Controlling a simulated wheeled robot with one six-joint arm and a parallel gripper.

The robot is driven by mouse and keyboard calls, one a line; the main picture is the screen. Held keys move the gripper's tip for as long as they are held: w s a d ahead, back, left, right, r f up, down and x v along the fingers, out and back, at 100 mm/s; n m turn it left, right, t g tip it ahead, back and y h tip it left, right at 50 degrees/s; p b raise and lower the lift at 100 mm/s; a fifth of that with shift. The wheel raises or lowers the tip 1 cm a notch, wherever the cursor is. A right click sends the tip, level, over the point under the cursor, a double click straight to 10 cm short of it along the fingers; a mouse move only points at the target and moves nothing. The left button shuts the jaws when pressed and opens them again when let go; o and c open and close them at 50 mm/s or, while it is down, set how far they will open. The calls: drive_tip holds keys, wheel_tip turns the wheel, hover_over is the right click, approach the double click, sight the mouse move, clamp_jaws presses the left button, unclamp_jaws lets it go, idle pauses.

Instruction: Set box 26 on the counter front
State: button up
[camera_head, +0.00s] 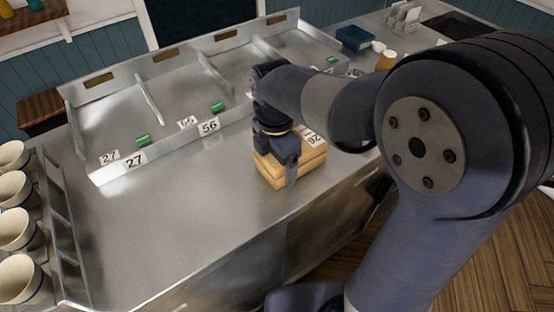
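Box 26 (312,161) is a tan box with a white label reading 26 on its top. It is at the front part of the steel counter (190,215), near the front edge, and looks level. I cannot tell whether its underside touches the counter. My gripper (285,168) points down over the box's left part. One finger shows against the box's near side; the other is hidden. I cannot tell whether the fingers press on the box.
Behind is a divided metal tray (105,107) with number labels 27 and 56 and several green items. Cream cups (16,229) stand in a rack at the left. A dark blue container (354,38) sits at the back right. The counter left of the box is clear.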

drive_tip(key=o, duration=1.1)
drive_tip(key=shift+f, duration=0.1)
drive_tip(key=shift+c, duration=0.2)
drive_tip(key=r, duration=1.2)
drive_tip(key=shift+w+a+r+p, duration=0.15)
drive_tip(key=shift+w+p, duration=0.05)
drive_tip(key=shift+p, duration=0.1)
